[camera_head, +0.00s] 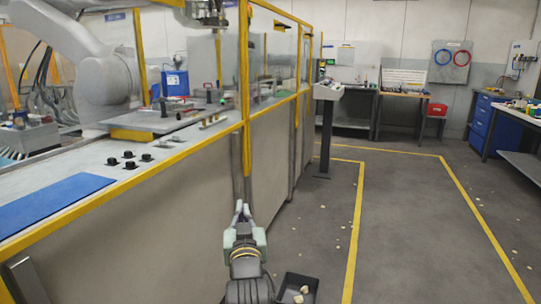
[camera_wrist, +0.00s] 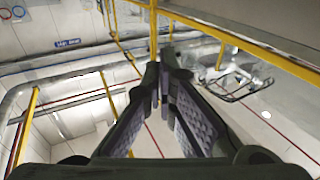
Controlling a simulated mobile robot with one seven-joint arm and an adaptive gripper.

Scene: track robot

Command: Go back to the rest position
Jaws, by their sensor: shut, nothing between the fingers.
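My gripper (camera_head: 241,209) shows at the bottom centre of the head view, in front of the grey side panel of the workcell. Its fingers are together at the tips and hold nothing. The wrist view also shows my gripper (camera_wrist: 160,80), with the two dark fingers meeting near the middle. Behind the fingers are a pale wall or ceiling and yellow rails. No object touches the fingers.
A dark bin (camera_head: 298,287) with pale pieces stands on the floor beside my arm. The yellow-framed workcell bench (camera_head: 60,228) runs along the left. Small pale scraps dot the floor. The yellow-lined floor (camera_head: 400,220) on the right is otherwise open. A control pedestal (camera_head: 327,120) stands ahead.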

